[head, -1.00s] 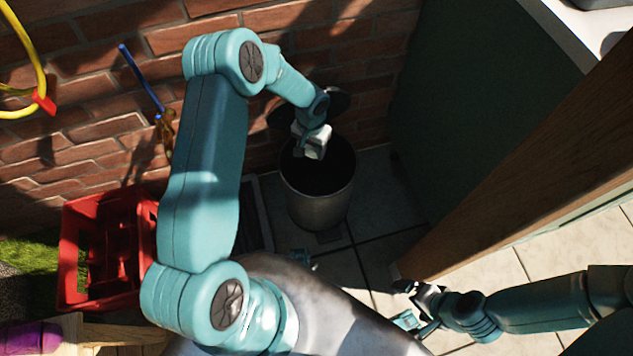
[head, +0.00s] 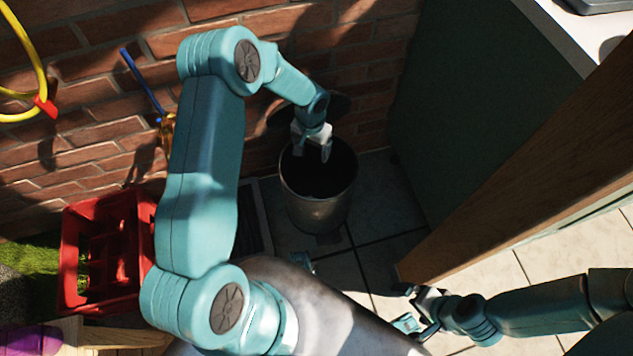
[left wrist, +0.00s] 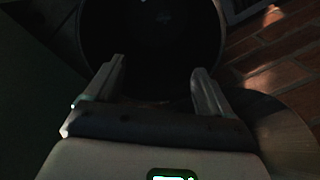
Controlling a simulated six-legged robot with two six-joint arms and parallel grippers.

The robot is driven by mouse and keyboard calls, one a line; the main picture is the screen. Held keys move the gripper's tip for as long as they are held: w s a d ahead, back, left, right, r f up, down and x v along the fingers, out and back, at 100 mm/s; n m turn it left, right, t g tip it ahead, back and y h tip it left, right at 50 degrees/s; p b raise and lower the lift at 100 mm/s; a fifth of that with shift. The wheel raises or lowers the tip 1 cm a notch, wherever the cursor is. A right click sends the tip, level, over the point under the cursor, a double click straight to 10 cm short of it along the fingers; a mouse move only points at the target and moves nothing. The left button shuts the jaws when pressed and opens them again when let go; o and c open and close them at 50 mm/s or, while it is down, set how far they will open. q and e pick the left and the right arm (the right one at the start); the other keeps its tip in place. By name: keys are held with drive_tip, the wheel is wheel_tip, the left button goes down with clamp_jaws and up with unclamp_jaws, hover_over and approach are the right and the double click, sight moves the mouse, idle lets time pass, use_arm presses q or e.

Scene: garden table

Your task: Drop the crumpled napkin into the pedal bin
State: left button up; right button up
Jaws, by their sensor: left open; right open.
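The pedal bin (head: 318,208) is a round metal bin standing on the tiles by the brick wall. Its lid is up and its inside is dark. My left gripper (head: 319,151) is over the bin's mouth, fingers pointing down, open and empty. In the left wrist view the open fingers (left wrist: 164,85) frame the dark round opening of the bin (left wrist: 150,35). The crumpled napkin does not show in either view now; the bin's inside is too dark to make out. My right gripper (head: 409,308) is open and empty, low at the right.
A red crate (head: 70,250) stands at the left by the wall. A wooden post or beam (head: 520,165) runs diagonally at the right, beside a dark green cabinet side (head: 440,110). A yellow hose (head: 40,70) hangs at upper left. Tiled floor is clear right of the bin.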

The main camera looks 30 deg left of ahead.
use_arm(q)
wheel_tip(320, 180, up, 13)
drive_tip(key=p, duration=0.3)
drive_tip(key=shift+r, duration=0.15)
drive_tip(key=s+d+f+h, duration=0.3)
drive_tip(key=s+d+f, duration=0.55)
drive_tip(key=d, duration=0.35)
drive_tip(key=s+d+f+n+h, duration=0.1)
drive_tip(key=s+d+f, duration=0.15)
drive_tip(key=s, duration=0.35)
drive_tip(key=s+d+f, duration=0.2)
drive_tip(key=s+d, duration=0.2)
drive_tip(key=s, duration=0.2)
wheel_tip(320, 180, up, 20)
drive_tip(key=p, duration=2)
drive_tip(key=shift+d, duration=0.1)
drive_tip(key=shift+s, duration=0.1)
